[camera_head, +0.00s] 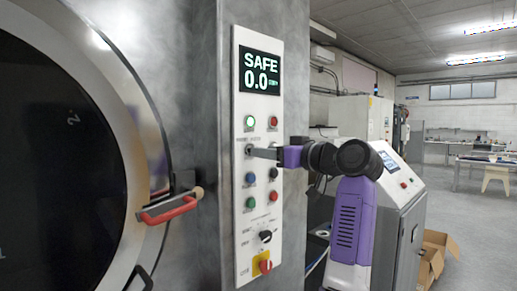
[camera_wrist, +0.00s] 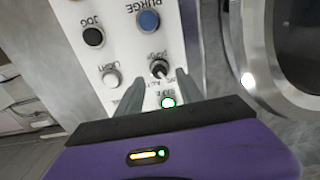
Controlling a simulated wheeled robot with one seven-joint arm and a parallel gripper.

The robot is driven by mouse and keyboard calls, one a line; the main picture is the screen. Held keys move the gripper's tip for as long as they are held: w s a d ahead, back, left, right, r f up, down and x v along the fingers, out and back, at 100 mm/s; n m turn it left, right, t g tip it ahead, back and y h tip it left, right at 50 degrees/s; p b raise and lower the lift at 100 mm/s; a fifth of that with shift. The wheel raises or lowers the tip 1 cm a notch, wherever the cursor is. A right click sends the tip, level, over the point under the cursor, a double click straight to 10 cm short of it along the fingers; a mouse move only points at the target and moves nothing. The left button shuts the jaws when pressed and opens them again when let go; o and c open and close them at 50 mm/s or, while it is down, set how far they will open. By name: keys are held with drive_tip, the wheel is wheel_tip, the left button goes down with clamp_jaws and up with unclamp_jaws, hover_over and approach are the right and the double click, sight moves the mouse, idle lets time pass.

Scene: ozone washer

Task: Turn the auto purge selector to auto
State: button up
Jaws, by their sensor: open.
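The auto purge selector (camera_wrist: 158,68) is a small black knob on the white control panel, its label upside down in the wrist view. In the head view the selector (camera_head: 249,149) sits in the row under the lit green lamp, partly covered by my fingers. My gripper (camera_wrist: 160,82) is open and empty, with one finger on each side of the knob's line and the tips close to the panel. It also shows in the head view (camera_head: 254,152), reaching in from the right. I cannot tell if the fingers touch the knob, or which way it points.
The lit green SAFE lamp (camera_wrist: 168,103), white LIGHT control (camera_wrist: 112,78), black JOG button (camera_wrist: 93,37) and blue PURGE button (camera_wrist: 148,21) are close by. The round door (camera_head: 60,160) with its red handle (camera_head: 168,211) is at left. A red-and-yellow switch (camera_head: 263,264) is lower.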

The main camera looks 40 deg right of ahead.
drive_tip(key=shift+w+p, duration=0.3)
drive_tip(key=shift+w, duration=1.5)
clamp_jaws()
